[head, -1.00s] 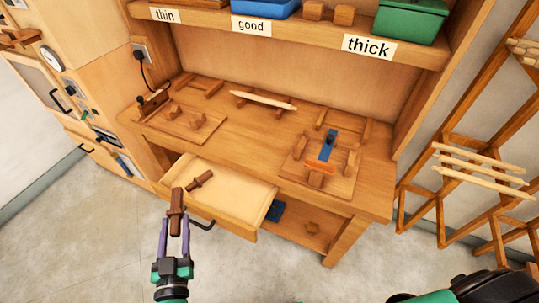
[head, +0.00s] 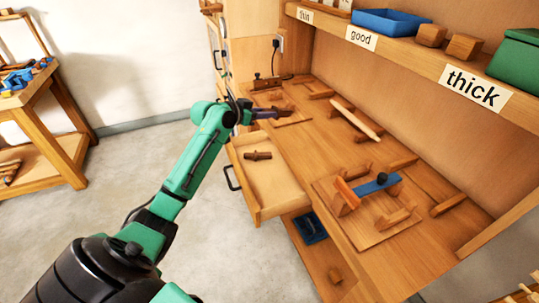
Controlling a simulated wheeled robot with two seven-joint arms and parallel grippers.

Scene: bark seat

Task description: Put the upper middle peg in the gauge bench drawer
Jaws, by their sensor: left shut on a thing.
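The gauge bench drawer (head: 278,187) stands pulled out under the left part of the bench, with its pale floor showing. A dark brown peg (head: 257,156) lies inside it, near the back. My left arm reaches in from the lower left, and my left gripper (head: 268,114) is above the bench's left end, behind the drawer in the picture. It is shut on a brown peg (head: 285,113), small and partly hidden by the fingers. I cannot tell whether this peg touches the wooden fixture there. My right gripper is out of view.
The bench top (head: 305,150) carries wooden fixtures, a pale rod (head: 356,118) and a blue clamp piece (head: 375,185). A shelf above holds a blue tray (head: 390,22) and a green box (head: 518,58). Another wooden table (head: 35,88) stands at left. The floor before the drawer is clear.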

